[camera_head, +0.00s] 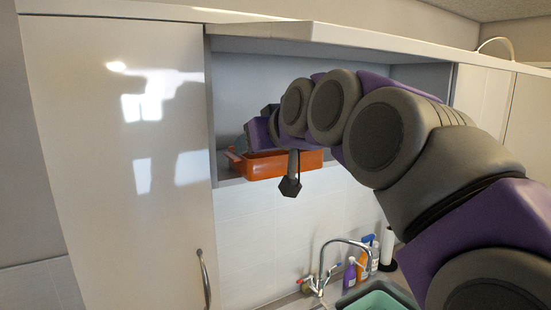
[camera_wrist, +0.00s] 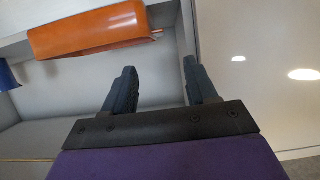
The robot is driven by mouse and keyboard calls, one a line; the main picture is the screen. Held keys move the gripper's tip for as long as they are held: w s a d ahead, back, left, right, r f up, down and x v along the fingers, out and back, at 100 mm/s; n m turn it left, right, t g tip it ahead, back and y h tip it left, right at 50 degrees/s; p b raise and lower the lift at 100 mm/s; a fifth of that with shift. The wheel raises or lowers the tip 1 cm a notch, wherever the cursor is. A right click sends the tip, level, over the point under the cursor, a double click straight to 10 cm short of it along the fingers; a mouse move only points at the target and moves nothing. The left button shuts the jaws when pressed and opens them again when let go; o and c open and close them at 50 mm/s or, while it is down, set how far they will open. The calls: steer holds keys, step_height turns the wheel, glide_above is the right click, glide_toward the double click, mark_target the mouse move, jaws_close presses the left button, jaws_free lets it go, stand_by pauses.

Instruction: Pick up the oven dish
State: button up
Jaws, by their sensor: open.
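The orange oven dish (camera_head: 272,167) sits in the open shelf niche below the cabinet top. In the wrist view the dish (camera_wrist: 88,29) lies at the upper left, beyond and left of the fingertips. My gripper (camera_wrist: 159,64) is open, with nothing between its two dark fingers, and does not touch the dish in that view. In the head view my arm reaches across to the niche, and its end hides part of the dish's upper side and back.
A tall glossy cabinet door (camera_head: 120,150) stands just left of the niche. A blue thing (camera_wrist: 8,76) is at the wrist view's left edge. Below are a faucet (camera_head: 322,265), several bottles and a green basin (camera_head: 378,300).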

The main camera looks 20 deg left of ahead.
steer(key=p, duration=0.2)
glide_toward(232, 155)
steer(key=x, duration=0.3)
steer(key=shift+a+f, duration=0.15)
steer(key=shift+a, duration=0.05)
steer(key=shift+w, duration=0.1)
steer(key=p+x, duration=0.1)
steer(key=x, duration=0.4)
steer(key=shift+p, duration=0.3)
steer(key=shift+a, duration=0.15)
steer(key=shift+d, duration=0.35)
steer(key=c, duration=0.6)
steer(key=shift+a, duration=0.1)
jaws_close()
